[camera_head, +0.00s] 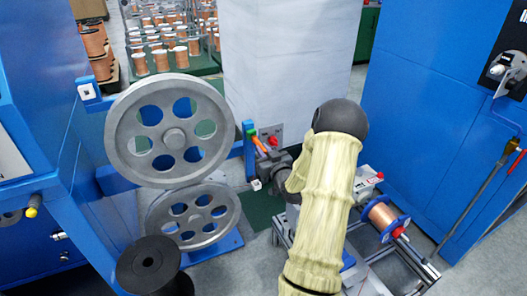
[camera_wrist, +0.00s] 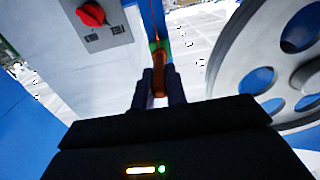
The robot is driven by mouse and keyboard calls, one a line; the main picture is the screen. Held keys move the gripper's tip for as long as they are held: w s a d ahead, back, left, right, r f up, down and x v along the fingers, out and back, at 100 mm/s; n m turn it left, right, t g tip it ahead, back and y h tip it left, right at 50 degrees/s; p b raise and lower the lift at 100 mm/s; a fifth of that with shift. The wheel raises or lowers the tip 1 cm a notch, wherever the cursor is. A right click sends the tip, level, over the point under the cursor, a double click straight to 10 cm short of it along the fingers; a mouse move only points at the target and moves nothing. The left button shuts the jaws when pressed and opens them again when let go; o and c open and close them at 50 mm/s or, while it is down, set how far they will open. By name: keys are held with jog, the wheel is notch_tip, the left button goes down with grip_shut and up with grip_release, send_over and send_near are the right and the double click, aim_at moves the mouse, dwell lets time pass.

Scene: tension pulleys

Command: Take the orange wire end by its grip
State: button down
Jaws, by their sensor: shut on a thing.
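The orange grip of the wire end (camera_wrist: 160,80) shows in the wrist view between my two dark fingers. My gripper (camera_wrist: 160,92) is shut on it. A thin orange wire runs up from the grip, past a green part (camera_wrist: 159,47) on a blue post. In the head view the orange grip (camera_head: 259,145) shows as a small orange piece beside the green block (camera_head: 249,130). My gripper (camera_head: 264,160) reaches it from the right, and my pale-sleeved arm hides part of the area.
Two grey pulley wheels, an upper (camera_head: 128,130) and a lower (camera_head: 165,212), stand left of my gripper. A black spool (camera_head: 148,262) is at the front left. A copper spool (camera_head: 381,215) sits on a frame at the right. A red knob (camera_wrist: 91,13) is on a nearby panel.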

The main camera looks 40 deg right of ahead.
jog(key=shift+v, duration=1.35)
dwell(0.3)
jog(key=shift+a, duration=0.1)
